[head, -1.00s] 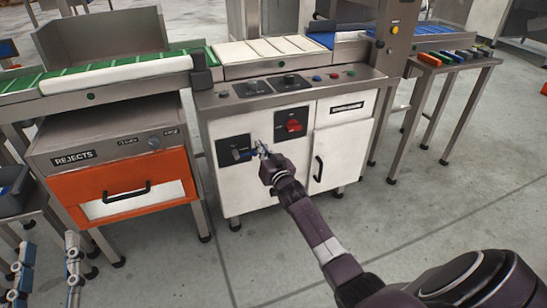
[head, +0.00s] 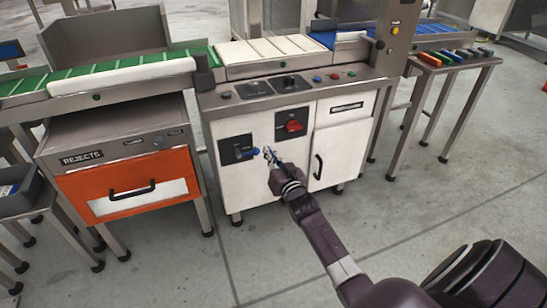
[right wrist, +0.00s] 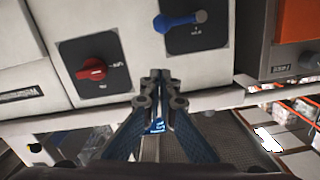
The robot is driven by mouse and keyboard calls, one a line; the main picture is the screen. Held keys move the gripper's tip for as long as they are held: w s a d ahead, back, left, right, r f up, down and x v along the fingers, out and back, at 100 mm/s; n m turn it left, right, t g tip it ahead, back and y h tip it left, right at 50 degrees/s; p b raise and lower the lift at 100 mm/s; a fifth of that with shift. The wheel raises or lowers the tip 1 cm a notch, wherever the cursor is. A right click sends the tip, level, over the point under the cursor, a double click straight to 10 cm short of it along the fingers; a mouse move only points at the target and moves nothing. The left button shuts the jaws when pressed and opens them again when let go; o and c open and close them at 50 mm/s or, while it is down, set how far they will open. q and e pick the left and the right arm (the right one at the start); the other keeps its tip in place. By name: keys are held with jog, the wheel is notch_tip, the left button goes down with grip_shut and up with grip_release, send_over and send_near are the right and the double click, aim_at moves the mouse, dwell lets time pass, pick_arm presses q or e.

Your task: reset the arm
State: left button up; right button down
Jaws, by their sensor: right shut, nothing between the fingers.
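My right gripper (head: 270,156) is in front of the white cabinet (head: 240,190) of the weigher. Its fingers are shut and empty, and they also show in the right wrist view (right wrist: 160,75). A lever with a blue handle (head: 251,153) sits on a black plate (head: 232,150), just left of the fingertips in the head view. In the right wrist view the blue handle (right wrist: 178,22) is beyond the fingertips, with a visible gap between. A red rotary switch (head: 293,126) is up and right of my gripper. My left gripper is out of view.
The orange rejects drawer (head: 128,185) is left of the cabinet, with a black handle. A cabinet door with a black handle (head: 318,167) is to the right. A control panel (head: 285,90) with buttons is above. A side table (head: 455,72) stands at the right. The floor in front is clear.

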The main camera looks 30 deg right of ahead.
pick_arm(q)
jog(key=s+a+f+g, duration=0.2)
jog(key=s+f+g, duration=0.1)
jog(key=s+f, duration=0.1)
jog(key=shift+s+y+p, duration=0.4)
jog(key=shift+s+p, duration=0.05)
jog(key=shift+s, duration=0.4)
pick_arm(e)
jog(key=v, duration=0.4)
